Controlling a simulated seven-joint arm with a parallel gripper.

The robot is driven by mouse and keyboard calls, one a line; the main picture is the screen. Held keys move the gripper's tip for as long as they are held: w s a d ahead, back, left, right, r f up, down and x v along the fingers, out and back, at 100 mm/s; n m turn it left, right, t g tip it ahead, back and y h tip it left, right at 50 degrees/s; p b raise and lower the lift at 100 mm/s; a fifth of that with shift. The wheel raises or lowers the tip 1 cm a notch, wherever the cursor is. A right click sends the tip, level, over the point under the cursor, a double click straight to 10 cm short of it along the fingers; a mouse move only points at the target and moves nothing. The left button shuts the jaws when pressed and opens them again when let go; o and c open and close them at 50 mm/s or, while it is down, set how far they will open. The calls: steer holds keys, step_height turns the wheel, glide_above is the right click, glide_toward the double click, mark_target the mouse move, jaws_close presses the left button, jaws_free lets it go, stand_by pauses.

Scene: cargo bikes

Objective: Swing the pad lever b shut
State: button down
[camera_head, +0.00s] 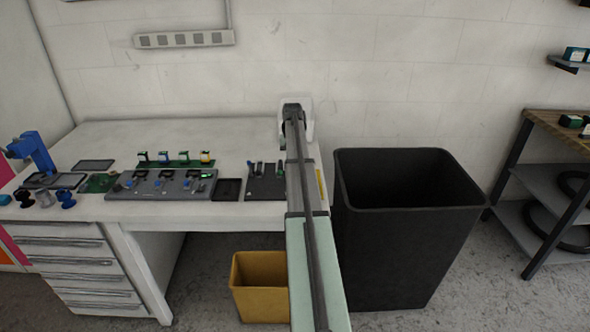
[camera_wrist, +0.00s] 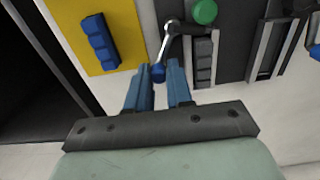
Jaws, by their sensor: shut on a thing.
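A metal lever (camera_wrist: 168,46) with a blue knob (camera_wrist: 158,73) at its near end shows in the wrist view. A green round knob (camera_wrist: 204,12) is beside its far end. My gripper (camera_wrist: 158,76) has its two blue fingers on either side of the blue knob and is shut on it. The lever stands beside a grey slotted block on a dark plate (camera_wrist: 232,45). I read no label on the lever. In the head view, a dark fixture plate (camera_head: 262,190) with small levers lies left of my arm, which hides my gripper.
A yellow plate (camera_wrist: 130,18) with a blue block (camera_wrist: 100,42) lies left of the lever in the wrist view. In the head view, a dark tray (camera_head: 228,189) and a grey fixture board (camera_head: 150,190) are further left. A large black bin (camera_head: 395,250) stands right of the table.

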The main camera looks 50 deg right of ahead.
steer(key=shift+w+a+f, duration=0.1)
steer(key=shift+w+a, duration=0.1)
steer(key=shift+a, duration=0.1)
steer(key=shift+w, duration=0.15)
steer(key=c, duration=1.2)
jaws_free()
steer(key=shift+o, duration=0.2)
steer(key=shift+r, duration=0.2)
step_height(320, 180, up, 7)
steer(key=shift+r, duration=0.2)
